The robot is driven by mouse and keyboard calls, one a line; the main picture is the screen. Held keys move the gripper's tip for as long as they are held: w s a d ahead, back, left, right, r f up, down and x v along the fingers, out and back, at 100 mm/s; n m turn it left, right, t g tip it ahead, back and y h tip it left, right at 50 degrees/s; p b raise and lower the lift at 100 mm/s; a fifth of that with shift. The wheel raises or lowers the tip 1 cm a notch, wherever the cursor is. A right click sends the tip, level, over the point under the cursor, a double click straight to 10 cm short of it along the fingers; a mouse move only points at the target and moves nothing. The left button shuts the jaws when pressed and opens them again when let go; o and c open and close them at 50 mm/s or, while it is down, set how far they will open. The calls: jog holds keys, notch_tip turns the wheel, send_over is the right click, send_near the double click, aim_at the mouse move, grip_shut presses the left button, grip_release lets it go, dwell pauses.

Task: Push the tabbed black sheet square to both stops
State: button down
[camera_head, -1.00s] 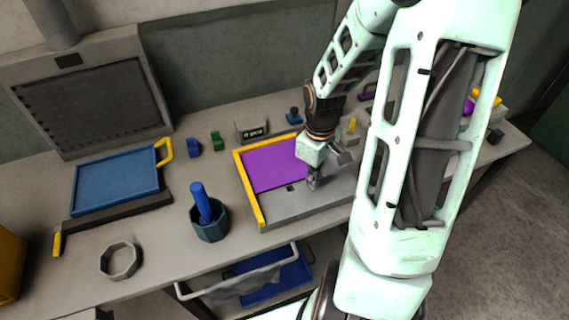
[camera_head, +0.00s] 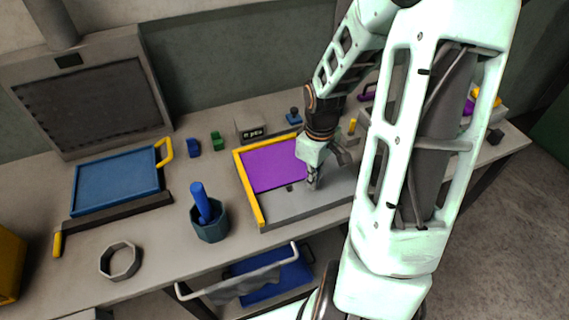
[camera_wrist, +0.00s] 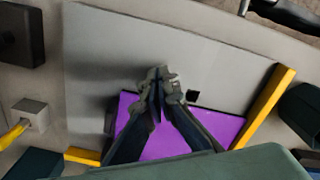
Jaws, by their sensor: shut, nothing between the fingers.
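The sheet on the grey plate (camera_head: 300,207) looks purple, not black (camera_head: 272,168); its small black tab (camera_head: 289,188) sticks out from the near edge. A yellow stop bar runs along the plate's left side (camera_head: 248,190) and another along its back (camera_head: 268,144). My gripper (camera_head: 312,184) is shut and empty, low at the sheet's right near corner. In the wrist view the fingertips (camera_wrist: 158,78) are beside the tab (camera_wrist: 193,97), apart from it, and my fingers hide part of the purple sheet (camera_wrist: 220,124). Whether they touch the sheet or plate is unclear.
A dark cup with a blue rod (camera_head: 209,222) stands left of the plate, with a grey ring (camera_head: 119,261) farther left. A blue tray (camera_head: 117,182) lies at the left. Small blue (camera_head: 194,148) and green (camera_head: 217,141) blocks and a display box (camera_head: 250,131) stand behind.

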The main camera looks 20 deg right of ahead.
jog(key=shift+f+b, duration=0.6)
jog(key=shift+f, duration=0.2)
jog(key=shift+r, duration=0.1)
dwell(0.3)
jog(key=shift+w, duration=0.15)
jog(key=shift+w, duration=1.1)
jog(key=shift+s, duration=0.2)
jog(key=shift+s+r+p, duration=0.1)
jog(key=shift+s+p, duration=0.2)
jog(key=shift+s, duration=0.1)
notch_tip(320, 180, up, 8)
jog(key=p, duration=0.7)
